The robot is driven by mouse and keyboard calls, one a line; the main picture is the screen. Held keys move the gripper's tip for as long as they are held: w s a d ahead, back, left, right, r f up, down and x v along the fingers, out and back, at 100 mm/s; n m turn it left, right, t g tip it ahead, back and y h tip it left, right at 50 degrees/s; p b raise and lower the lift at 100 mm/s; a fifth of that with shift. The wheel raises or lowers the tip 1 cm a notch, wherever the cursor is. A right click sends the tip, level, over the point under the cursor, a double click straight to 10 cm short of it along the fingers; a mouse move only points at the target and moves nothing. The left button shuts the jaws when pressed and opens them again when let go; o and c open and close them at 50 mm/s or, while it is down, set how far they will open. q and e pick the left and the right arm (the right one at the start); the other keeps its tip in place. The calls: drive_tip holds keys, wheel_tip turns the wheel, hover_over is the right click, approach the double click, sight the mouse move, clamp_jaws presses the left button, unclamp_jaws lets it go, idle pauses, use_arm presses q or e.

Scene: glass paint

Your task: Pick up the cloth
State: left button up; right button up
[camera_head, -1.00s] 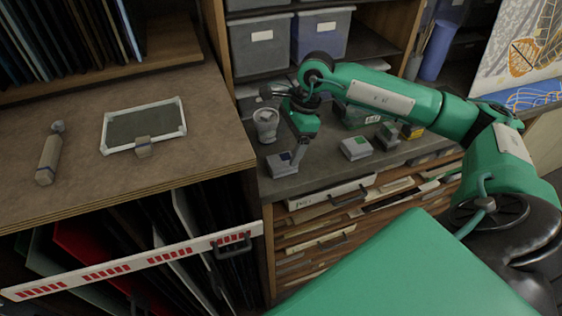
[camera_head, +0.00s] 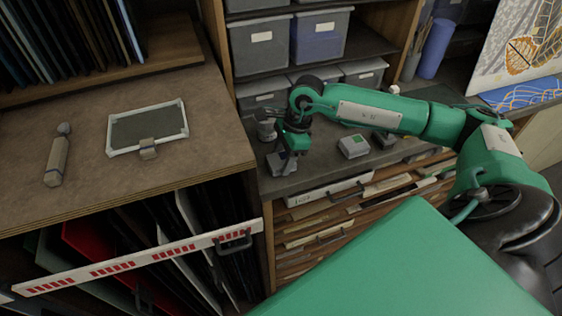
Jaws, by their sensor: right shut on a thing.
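My right gripper (camera_head: 288,158) is at the left part of the grey counter under the shelves, pointing down. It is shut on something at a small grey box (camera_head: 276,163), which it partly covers. What lies between the fingers is too small and dark to tell. I cannot clearly make out a cloth in this view. My left gripper is not in view.
A grey cup (camera_head: 266,127) stands just behind my right gripper, partly hidden. A framed panel (camera_head: 124,137) and a grey tool (camera_head: 57,156) lie on the brown worktop. Storage bins (camera_head: 259,48) line the shelf.

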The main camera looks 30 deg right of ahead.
sight(283, 159)
drive_tip(key=shift+r, duration=0.15)
drive_tip(key=shift+r+b, duration=0.35)
drive_tip(key=shift+r, duration=0.3)
wheel_tip(283, 159, up, 18)
drive_tip(key=b, duration=0.4)
drive_tip(key=shift+r, duration=0.25)
